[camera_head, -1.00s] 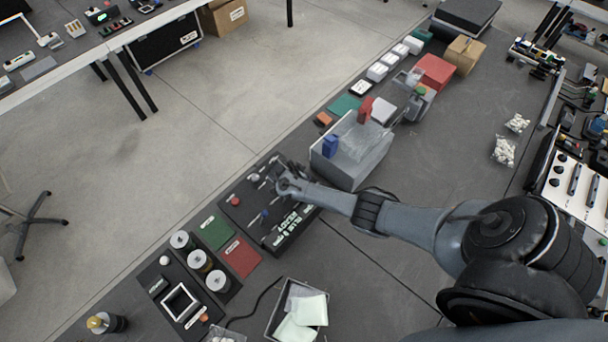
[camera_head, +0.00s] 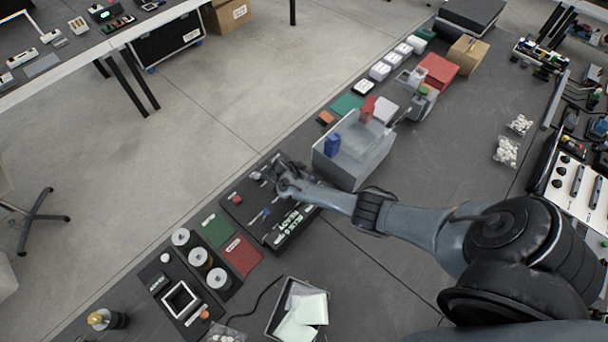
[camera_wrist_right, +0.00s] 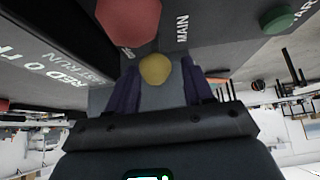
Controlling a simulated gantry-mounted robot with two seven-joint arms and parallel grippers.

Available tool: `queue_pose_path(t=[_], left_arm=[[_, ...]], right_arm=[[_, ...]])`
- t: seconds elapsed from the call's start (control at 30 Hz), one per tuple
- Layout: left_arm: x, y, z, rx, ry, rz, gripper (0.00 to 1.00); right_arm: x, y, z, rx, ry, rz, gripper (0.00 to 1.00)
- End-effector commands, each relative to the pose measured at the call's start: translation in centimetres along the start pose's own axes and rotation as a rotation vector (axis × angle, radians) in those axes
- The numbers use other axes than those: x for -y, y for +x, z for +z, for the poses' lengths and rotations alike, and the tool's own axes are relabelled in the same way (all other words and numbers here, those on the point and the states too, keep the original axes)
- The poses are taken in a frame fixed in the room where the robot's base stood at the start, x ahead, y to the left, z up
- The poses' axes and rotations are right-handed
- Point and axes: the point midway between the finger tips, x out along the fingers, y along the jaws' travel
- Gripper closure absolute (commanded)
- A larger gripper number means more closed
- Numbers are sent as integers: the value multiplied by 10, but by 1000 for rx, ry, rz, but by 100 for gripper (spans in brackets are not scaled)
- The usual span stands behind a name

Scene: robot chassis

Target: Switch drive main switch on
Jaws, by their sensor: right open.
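The black control panel (camera_head: 238,208) lies on the dark bench in the head view, with a red button (camera_head: 236,199), a blue lever (camera_head: 265,213) and white lettering. My right gripper (camera_head: 276,172) is at the panel's far right end and hides the controls there. In the right wrist view, a yellow round knob (camera_wrist_right: 155,68) sits between the two fingers of my open right gripper. I cannot tell whether they touch it. The label "MAIN" (camera_wrist_right: 182,28) is beside the knob. A large red round button (camera_wrist_right: 128,20) and a green button (camera_wrist_right: 278,18) are close by. My left gripper is not in view.
Green and red plates (camera_head: 242,255) and several white-topped cylinders (camera_head: 199,259) lie to the lower left. An open box (camera_head: 298,310) is below.

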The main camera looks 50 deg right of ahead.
Motion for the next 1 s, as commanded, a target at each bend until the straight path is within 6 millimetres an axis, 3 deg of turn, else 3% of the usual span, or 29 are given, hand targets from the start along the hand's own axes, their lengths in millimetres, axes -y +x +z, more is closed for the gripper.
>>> queue_pose_path(t=[0.17, 0.63, 1.0], left_arm=[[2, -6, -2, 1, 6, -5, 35], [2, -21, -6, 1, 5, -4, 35], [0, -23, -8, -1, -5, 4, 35]], right_arm=[[0, -16, -1, -1, 0, -2, 49], [1, -91, -1, -1, -1, -3, 49], [0, -107, 0, 0, 0, 1, 49]])
